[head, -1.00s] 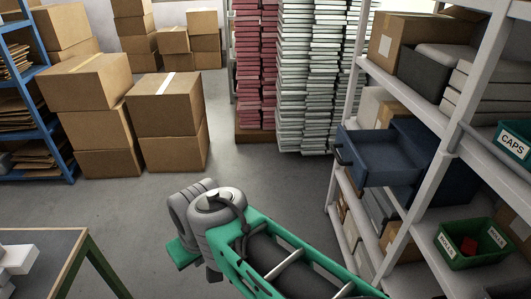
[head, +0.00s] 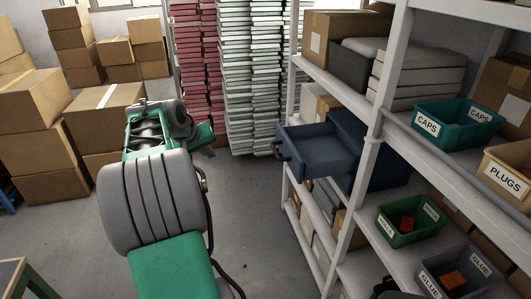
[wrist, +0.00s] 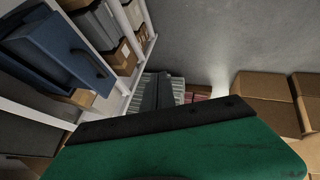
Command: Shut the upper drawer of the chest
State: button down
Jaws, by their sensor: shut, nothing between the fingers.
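The dark blue chest (head: 378,168) stands on a shelf at the right in the head view. Its upper drawer (head: 312,145) is pulled well out toward the left, and the inside looks empty. A dark handle (head: 281,151) is on its front. In the wrist view, the open drawer (wrist: 48,42) is at the upper left, with its handle (wrist: 92,66) facing right. My gripper (wrist: 165,92) is shut and empty, its grey fingers pointing away from the camera. In the head view it is small and partly hidden, left of the drawer and apart from it.
White shelf posts (head: 370,150) stand beside the chest. A green bin (head: 408,222) and a CAPS bin (head: 455,125) are on the shelves. Stacked cartons (head: 105,115) stand at the left, and tall paper stacks (head: 250,75) behind. Floor between is clear.

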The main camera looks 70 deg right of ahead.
jog(key=s+d+f+m+g+p, duration=0.1)
jog(key=s+d+f+p, duration=0.1)
jog(key=s+d+f, duration=0.2)
jog(key=s+d+f+m+g+p, duration=0.1)
jog(key=s+d+f, duration=0.2)
jog(key=s+d, duration=0.7)
jog(key=shift+s+d+f+p, duration=0.35)
jog(key=shift+d+f+p, duration=0.05)
jog(key=shift+d, duration=0.5)
